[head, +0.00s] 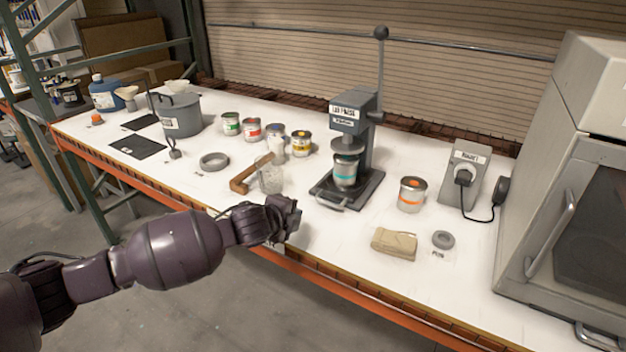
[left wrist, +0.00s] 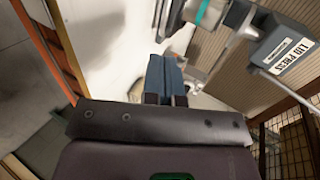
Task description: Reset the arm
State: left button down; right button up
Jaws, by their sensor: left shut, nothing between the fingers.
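My left arm comes in from the left in the head view. Its gripper (head: 290,212) is over the front edge of the white table, in front of the lid press (head: 352,128). In the left wrist view the blue-grey fingers of the left gripper (left wrist: 165,62) are together, with nothing between them. The lid press also shows in the left wrist view (left wrist: 278,48), at the upper right. A can with a teal band (head: 345,170) stands in the press. My right gripper is not in view.
A clear cup (head: 270,180) and a wooden-handled mallet (head: 250,175) are just behind the left gripper. An orange-banded can (head: 411,194), a folded cloth (head: 394,243) and a grey ring (head: 443,240) lie to the right. A grey oven-like cabinet (head: 560,190) stands far right.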

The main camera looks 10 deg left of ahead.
pick_arm(q)
jog(key=shift+d, duration=0.1)
jog(key=shift+d+r+n+h, duration=0.2)
jog(key=shift+n+h, duration=0.1)
jog(key=shift+n, duration=0.2)
jog(key=s+d+r+n+t+h, duration=0.2)
jog(key=s+d+r+n+h, duration=0.15)
jog(key=n, duration=0.25)
jog(key=s+a+f+n+y, duration=0.2)
jog(key=s+a+f+n, duration=0.2)
jog(key=s+f, duration=0.3)
jog(key=s+a+f+n+g+y, duration=0.1)
jog(key=s+a+f+n+y, duration=0.2)
jog(key=s, duration=0.9)
jog(key=s+a+f+n+g+y, duration=0.1)
jog(key=s+a+f+n+y, duration=0.2)
jog(key=s+a+f+n, duration=0.3)
jog(key=shift+s+a+f+n, duration=0.4)
jog(key=shift+s+a+f, duration=0.65)
jog(key=shift+s+f, duration=1.6)
jog(key=shift+w+f, duration=0.4)
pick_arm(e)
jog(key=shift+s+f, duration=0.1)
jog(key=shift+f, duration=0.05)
